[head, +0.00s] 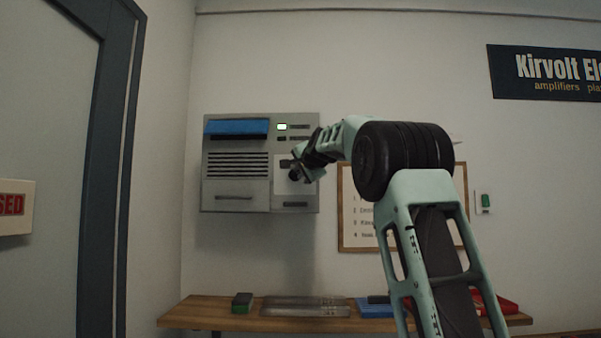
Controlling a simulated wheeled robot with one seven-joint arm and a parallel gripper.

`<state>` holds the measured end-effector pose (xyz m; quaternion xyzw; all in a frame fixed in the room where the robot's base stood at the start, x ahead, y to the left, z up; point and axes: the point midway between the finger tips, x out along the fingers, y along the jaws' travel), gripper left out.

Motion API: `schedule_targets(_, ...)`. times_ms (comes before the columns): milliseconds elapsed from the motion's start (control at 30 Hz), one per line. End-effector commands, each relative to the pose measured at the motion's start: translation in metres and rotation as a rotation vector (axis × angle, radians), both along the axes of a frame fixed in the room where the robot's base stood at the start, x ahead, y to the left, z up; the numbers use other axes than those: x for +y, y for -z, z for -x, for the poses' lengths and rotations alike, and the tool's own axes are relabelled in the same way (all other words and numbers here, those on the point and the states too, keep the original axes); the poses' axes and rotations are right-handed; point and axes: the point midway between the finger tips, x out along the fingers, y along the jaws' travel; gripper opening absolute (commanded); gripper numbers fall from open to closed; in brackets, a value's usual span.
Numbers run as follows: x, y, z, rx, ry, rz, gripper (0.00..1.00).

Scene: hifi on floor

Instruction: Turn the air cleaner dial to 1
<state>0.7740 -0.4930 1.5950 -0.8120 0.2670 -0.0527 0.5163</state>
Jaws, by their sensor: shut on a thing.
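My gripper and wrist cover part of the dial and panel. I cannot read the dial's marks or tell where it points.
A wooden shelf (200,312) below holds a green-topped block (242,302), a clear tray (305,307), a blue item (375,307) and a red item (492,303). A framed notice (350,235) and a wall switch (484,203) are at right. A dark-framed door is at left.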

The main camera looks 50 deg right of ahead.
Motion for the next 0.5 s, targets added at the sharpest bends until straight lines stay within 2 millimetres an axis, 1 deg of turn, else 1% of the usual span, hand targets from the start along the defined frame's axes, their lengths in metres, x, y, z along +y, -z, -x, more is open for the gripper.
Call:
schedule_targets(67,0.0011,0.0029,-0.0021,0.004,-0.004,-0.003,0.0)
schedule_targets(100,0.0011,0.0029,-0.0021,0.004,-0.004,-0.003,0.18)
schedule_targets(167,0.001,0.0028,-0.0021,0.004,-0.004,-0.003,0.35)
schedule_targets(500,0.0016,0.0006,0.001,0.001,-0.002,0.0,0.35)
